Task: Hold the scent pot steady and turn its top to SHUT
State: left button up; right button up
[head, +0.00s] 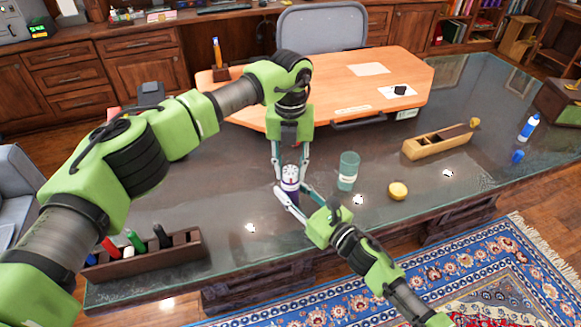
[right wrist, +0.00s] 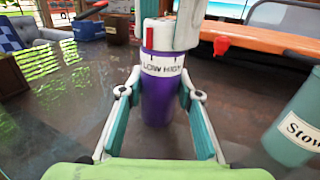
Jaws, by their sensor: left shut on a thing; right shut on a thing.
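The scent pot (head: 291,186) stands upright on the glass-topped desk. In the right wrist view its purple body (right wrist: 160,101) carries a white band reading LOW and HIGH, and the word SHUT does not show. A red mark (right wrist: 149,38) on the white top sits above the left part of LOW. My left gripper (head: 290,171) comes from above, shut on the top; its finger covers part of it in the right wrist view. My right gripper (head: 292,197) is low at the near right, shut on the body; its fingers flank the body in its wrist view (right wrist: 160,92).
A teal canister (head: 348,171) stands close to the right, with lettering starting "Stow" in the wrist view (right wrist: 297,118). A yellow round object (head: 397,191), a wooden box (head: 437,143) and a blue bottle (head: 529,126) are farther right. A marker tray (head: 145,257) lies front left.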

aim_at(290, 170)
pick_arm(q)
jog(key=m, duration=0.4)
jog(key=shift+m, duration=0.3)
jog(key=m, duration=0.4)
jog(key=shift+m, duration=0.4)
pick_arm(e)
jog(key=shift+d, duration=0.1)
pick_arm(q)
jog(key=o, duration=1.1)
jog(key=shift+r, duration=0.15)
notch_tip(290, 170, up, 12)
jog(key=shift+f, duration=0.1)
pick_arm(e)
jog(key=o, duration=1.3)
